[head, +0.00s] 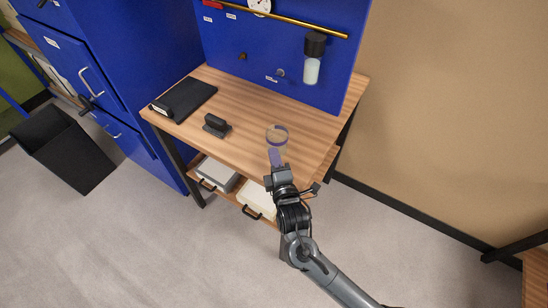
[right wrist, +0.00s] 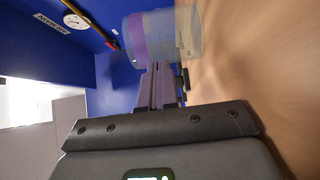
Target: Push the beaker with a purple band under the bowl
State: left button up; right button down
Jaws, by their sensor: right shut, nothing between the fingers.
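The clear beaker (head: 284,130) with a purple band stands upright on the wooden workbench (head: 250,105), near its front right part. In the right wrist view the beaker (right wrist: 182,33) appears sideways, with the purple band near its rim. My right gripper (head: 277,157) is shut and empty, on the front side of the beaker. Its fingers (right wrist: 158,85) point at the beaker's wall; I cannot tell if they touch it. I cannot make out a bowl for certain; a black-topped clear jar (head: 312,70) hangs on the blue board behind. My left gripper is not in view.
A black binder (head: 184,98) and a dark block-like tool (head: 216,126) lie on the left of the bench. The blue board (head: 285,40) closes off the back. The bench between beaker and board looks clear. Drawers with pale contents (head: 216,173) sit below.

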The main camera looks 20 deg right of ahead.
aim_at(286, 141)
jog(key=w+d+p, duration=0.2)
jog(key=d, duration=0.1)
jog(key=w+d+p, duration=0.1)
jog(key=d, duration=0.1)
jog(key=shift+w+d+r, duration=0.25)
jog(key=shift+w, duration=0.1)
jog(key=w+d, duration=0.1)
jog(key=d, duration=0.1)
jog(key=w+d, duration=0.4)
jog(key=d, duration=0.1)
jog(key=shift+d+f, duration=0.1)
jog(key=shift+f, duration=0.15)
jog(key=shift+s+a, duration=0.15)
jog(key=shift+a, duration=0.1)
